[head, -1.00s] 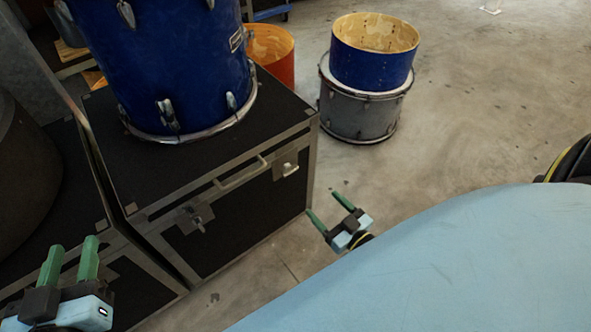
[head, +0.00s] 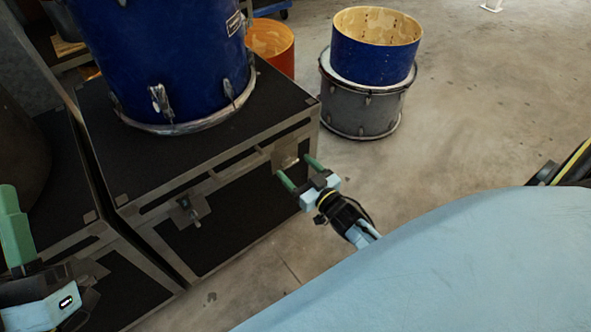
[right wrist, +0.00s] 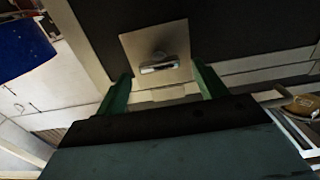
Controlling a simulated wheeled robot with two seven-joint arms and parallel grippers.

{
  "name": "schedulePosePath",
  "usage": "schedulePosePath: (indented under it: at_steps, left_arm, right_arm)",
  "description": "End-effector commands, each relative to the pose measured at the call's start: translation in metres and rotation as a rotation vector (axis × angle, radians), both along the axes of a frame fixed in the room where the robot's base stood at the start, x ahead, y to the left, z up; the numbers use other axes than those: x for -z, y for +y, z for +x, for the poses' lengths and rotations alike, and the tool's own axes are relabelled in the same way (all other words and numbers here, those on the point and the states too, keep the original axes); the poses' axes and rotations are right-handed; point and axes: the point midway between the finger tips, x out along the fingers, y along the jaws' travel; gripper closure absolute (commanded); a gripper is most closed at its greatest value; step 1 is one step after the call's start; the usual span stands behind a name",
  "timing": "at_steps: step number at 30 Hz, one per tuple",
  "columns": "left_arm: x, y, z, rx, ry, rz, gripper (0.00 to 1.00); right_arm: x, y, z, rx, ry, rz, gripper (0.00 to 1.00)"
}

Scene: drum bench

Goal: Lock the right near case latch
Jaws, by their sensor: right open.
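The black case (head: 228,235) has metal edges and two latches on its near face. The right near latch (head: 287,158) is a pale metal plate near the right corner, partly behind my gripper. In the right wrist view this latch (right wrist: 155,45) shows as a square plate with a small bright bar at its lower part. My right gripper (head: 294,167) is open and empty, its green fingers pointing at the latch; they flank it in the right wrist view (right wrist: 162,85). Contact cannot be told. My left gripper (head: 15,235) is at the left edge, only one finger clearly showing.
A blue drum (head: 165,65) stands on the case. The left near latch (head: 187,210) and a handle between the latches also project from the near face. Another case stands close at left. A blue drum shell on a grey drum (head: 360,100) stands behind right.

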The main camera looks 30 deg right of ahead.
Motion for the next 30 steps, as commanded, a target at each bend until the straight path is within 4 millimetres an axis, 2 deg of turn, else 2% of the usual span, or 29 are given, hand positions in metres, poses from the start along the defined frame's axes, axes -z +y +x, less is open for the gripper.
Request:
schedulePosePath:
  at_steps: [5, 14, 24, 30]
  left_arm:
    - [-0.0027, 0.0012, -0.0047, 0.0, -0.055, -0.016, 0.64]
    - [-0.0039, 0.0015, -0.0055, -0.001, -0.063, -0.019, 0.64]
    - [-0.0038, 0.0015, -0.0053, -0.001, -0.061, -0.018, 0.64]
    - [-0.0039, 0.0015, -0.0052, -0.001, -0.061, -0.017, 0.64]
  right_arm:
    - [0.0004, 0.001, 0.0112, 0.0, 0.001, -0.001, 0.29]
    - [-0.0003, 0.0011, 0.0127, 0.0, 0.001, -0.001, 0.29]
    - [-0.0003, 0.001, 0.0124, 0.0, 0.001, -0.001, 0.72]
    - [-0.0003, 0.0011, 0.0123, 0.0, 0.0, -0.01, 0.74]
